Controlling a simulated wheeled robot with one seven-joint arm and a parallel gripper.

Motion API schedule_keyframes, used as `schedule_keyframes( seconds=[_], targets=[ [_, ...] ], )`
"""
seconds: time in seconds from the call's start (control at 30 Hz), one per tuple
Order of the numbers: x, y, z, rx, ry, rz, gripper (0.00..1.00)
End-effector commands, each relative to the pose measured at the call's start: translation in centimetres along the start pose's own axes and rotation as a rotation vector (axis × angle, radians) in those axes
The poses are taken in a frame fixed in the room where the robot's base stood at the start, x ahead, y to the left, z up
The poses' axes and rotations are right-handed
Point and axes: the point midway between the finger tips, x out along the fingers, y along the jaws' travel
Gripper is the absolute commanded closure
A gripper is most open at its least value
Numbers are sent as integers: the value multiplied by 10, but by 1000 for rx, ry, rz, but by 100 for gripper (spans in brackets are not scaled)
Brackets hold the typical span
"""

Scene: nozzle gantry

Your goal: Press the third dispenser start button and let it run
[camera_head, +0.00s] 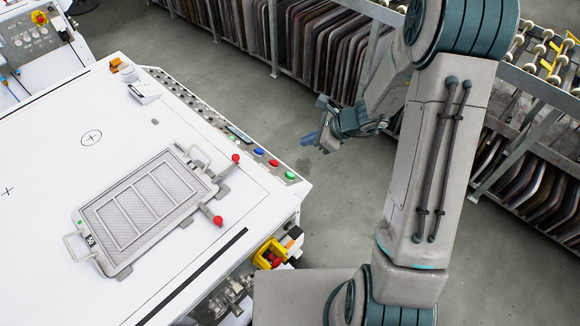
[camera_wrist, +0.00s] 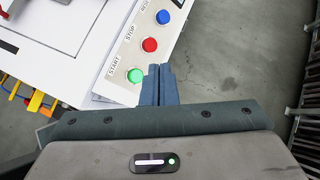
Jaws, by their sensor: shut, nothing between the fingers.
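The green button (camera_wrist: 134,76) sits beside the printed word START at the near end of the control strip; it also shows in the head view (camera_head: 290,175). A red button (camera_wrist: 149,45) marked STOP and a blue button (camera_wrist: 162,17) lie further along the strip. My gripper (camera_wrist: 160,70) is shut and empty. In the wrist view its blue fingertips appear just right of the green button, at the panel edge. In the head view my gripper (camera_head: 308,138) is right of the strip, apart from the buttons in the picture. Its height above the panel is unclear.
A grey framed screen (camera_head: 119,253) with red-knobbed clamps (camera_head: 218,220) lies on the white machine table (camera_head: 40,150). Racks of panels (camera_head: 335,50) stand behind. The floor right of the table is clear.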

Motion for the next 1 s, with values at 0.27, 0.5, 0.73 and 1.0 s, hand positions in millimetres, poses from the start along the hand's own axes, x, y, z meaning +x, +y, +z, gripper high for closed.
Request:
schedule_keyframes(
  seconds=[0.27,0.5,0.73,1.0],
  targets=[
    [17,-18,-19,243,-22,-50,100],
    [19,-19,-21,259,-24,-55,100],
    [22,-17,-22,257,-24,-54,100],
    [46,0,-36,256,-24,-53,100]
  ],
)
